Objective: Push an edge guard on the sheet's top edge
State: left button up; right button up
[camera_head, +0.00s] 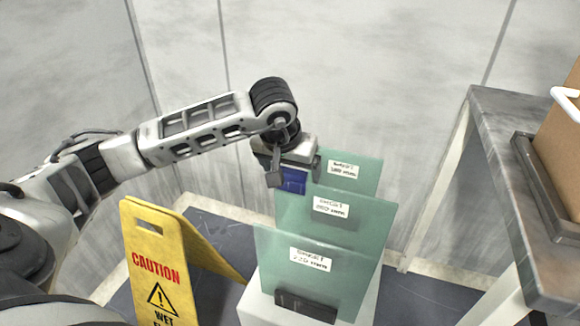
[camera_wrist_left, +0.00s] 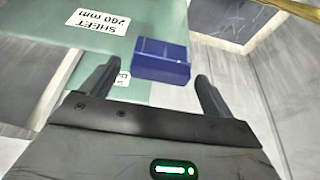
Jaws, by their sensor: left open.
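Three green sheets stand one behind another, each with a white label: the front sheet (camera_head: 300,292), the middle sheet (camera_head: 365,212) and the rear sheet (camera_head: 362,180). A blue edge guard (camera_head: 294,181) is at the left part of the middle sheet's top edge. In the left wrist view the guard (camera_wrist_left: 162,60) lies against the sheet labelled 260 mm (camera_wrist_left: 50,40); I cannot tell how far it is seated. My left gripper (camera_head: 293,176) is open above the guard, its fingers (camera_wrist_left: 158,76) on either side, apart from it. My right gripper is not in view.
The sheets rise from a white stand (camera_head: 256,308) with a dark block (camera_head: 306,305) at its front. A yellow caution sign (camera_head: 150,262) stands to the left. A grey table (camera_head: 500,150) with a cardboard box (camera_head: 562,140) is at the right. Grey wall panels are behind.

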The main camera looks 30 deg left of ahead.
pick_arm(q)
jog(key=shift+f, duration=0.15)
jog(key=p+v, duration=0.2)
jog(key=v, duration=1.4)
jog(key=shift+a, duration=0.1)
